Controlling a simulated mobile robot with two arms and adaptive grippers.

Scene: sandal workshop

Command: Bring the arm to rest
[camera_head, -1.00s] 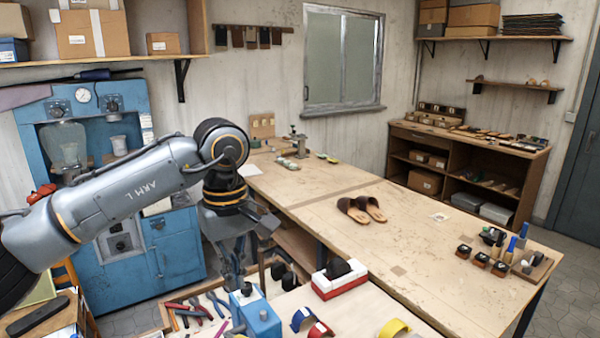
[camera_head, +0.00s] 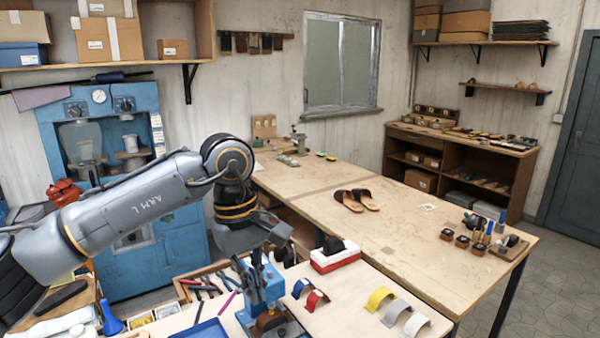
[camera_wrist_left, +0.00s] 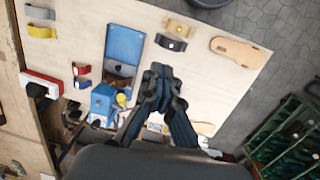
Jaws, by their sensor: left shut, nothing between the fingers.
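My left arm (camera_head: 135,200) comes in from the left, bent at the dark elbow joint, with its forearm hanging down. My left gripper (camera_head: 262,284) points down over the near bench, shut and empty, in front of a blue bench device (camera_head: 270,327). In the left wrist view the gripper's dark fingers (camera_wrist_left: 163,78) are together with nothing between them, beside a blue plate (camera_wrist_left: 124,47). I cannot tell whether the fingertips touch anything. My right gripper is not in view.
A pair of brown sandals (camera_head: 356,200) lies on the long workbench (camera_head: 330,230). Near the arm are a tray of tools, a red-and-white block (camera_head: 335,256), and coloured curved straps (camera_head: 378,299). A blue machine (camera_head: 150,262) stands behind the arm.

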